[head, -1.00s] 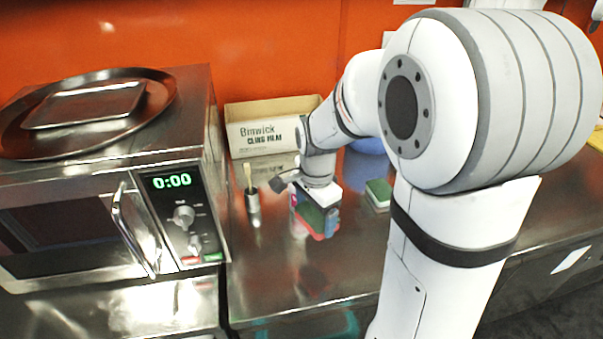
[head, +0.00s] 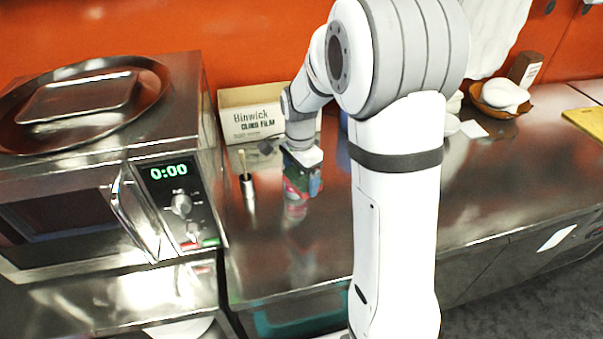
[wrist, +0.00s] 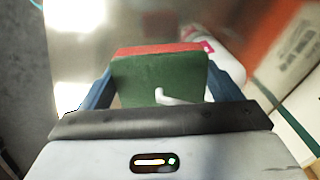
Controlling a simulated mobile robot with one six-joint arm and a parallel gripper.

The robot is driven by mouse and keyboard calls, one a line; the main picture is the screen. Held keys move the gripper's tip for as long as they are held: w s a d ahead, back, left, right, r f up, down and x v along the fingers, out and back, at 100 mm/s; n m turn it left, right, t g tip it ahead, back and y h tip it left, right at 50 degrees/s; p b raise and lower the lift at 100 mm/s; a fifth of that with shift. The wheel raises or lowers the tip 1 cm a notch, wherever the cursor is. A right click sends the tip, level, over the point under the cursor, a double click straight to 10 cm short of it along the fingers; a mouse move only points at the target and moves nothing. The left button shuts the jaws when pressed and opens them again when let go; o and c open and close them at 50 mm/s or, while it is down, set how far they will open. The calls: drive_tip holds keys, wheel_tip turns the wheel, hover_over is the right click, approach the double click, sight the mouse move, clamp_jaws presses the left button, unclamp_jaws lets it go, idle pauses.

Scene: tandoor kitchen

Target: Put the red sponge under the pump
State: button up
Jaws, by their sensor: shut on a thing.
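My gripper (head: 302,178) is shut on the red sponge (wrist: 160,49), which has a green scouring face (wrist: 150,78). In the wrist view the sponge sits between the two blue fingers, green side toward the camera. A small white bent piece like a pump spout (wrist: 178,98) shows across the green face; I cannot tell whether they touch. A white body with a pink mark (wrist: 226,60), perhaps the pump bottle, is partly hidden behind the sponge. In the head view my gripper is over the steel counter, and the pump is not clearly visible.
A steel cup with a brush (head: 249,192) stands left of my gripper. A cling film box (head: 250,122) is behind it. The microwave (head: 110,190) bounds the left side. A brown bowl (head: 512,108) stands at the back right. The front counter is clear.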

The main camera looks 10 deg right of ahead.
sight(300, 177)
drive_tip(key=shift+f+b, duration=0.5)
drive_tip(key=shift+f, duration=0.15)
drive_tip(key=o, duration=0.8)
drive_tip(key=shift+r, duration=0.1)
wheel_tip(300, 177, up, 12)
drive_tip(key=s+n+t, duration=0.3)
drive_tip(key=s+n, duration=1)
drive_tip(key=s, duration=0.8)
drive_tip(key=shift+s+d, duration=0.25)
drive_tip(key=shift+d, duration=0.15)
